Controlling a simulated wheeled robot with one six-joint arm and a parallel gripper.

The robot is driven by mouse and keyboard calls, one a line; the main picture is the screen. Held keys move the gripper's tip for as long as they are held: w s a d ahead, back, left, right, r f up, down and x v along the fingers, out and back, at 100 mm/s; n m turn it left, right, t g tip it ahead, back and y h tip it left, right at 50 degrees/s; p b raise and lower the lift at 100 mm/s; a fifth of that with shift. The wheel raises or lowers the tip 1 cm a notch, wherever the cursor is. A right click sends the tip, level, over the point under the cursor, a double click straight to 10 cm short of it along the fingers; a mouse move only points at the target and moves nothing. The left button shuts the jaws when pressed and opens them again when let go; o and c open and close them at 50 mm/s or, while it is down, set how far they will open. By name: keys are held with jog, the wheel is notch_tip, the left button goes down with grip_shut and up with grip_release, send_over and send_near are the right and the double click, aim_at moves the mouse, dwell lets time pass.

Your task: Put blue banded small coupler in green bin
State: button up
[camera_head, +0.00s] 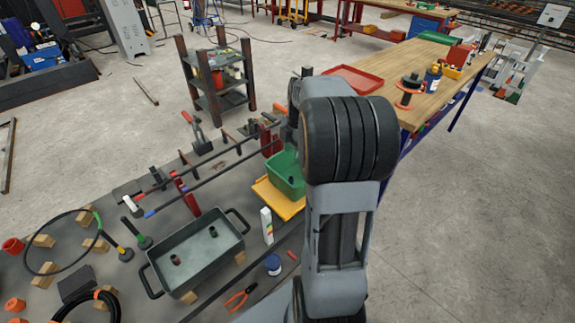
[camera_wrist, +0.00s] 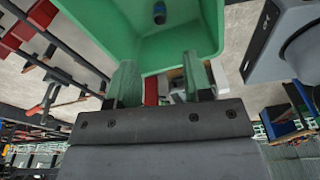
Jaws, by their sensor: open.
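The green bin (camera_head: 287,178) sits at the yellow tray (camera_head: 275,200) on the dark work surface, partly hidden by my arm in the head view. In the wrist view the bin (camera_wrist: 100,15) fills the top of the picture. A small dark coupler with a blue part (camera_wrist: 159,12) lies inside the bin, on its floor. My gripper (camera_wrist: 158,78) is open beside the bin's near wall, its two fingers apart with nothing held between them. In the head view my arm hides the gripper. I cannot tell whether the fingers touch the bin.
A grey handled tray (camera_head: 200,262) holds two small dark couplers (camera_head: 175,259). Long bars (camera_head: 215,172) and several tools lie behind it. A wooden table (camera_head: 435,75) with a red tray (camera_head: 357,79) stands at the right.

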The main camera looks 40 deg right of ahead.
jog(key=s+a+r+m+t, duration=0.1)
jog(key=s+a+m+t, duration=0.1)
jog(key=s+a+m, duration=0.4)
jog(key=s+a+r+m+t+h, duration=0.1)
jog(key=s+a+m, duration=0.4)
jog(key=a+m, duration=0.6)
jog(key=shift+s+a+t, duration=0.35)
jog(key=shift+a+t, duration=0.05)
jog(key=shift+a, duration=0.7)
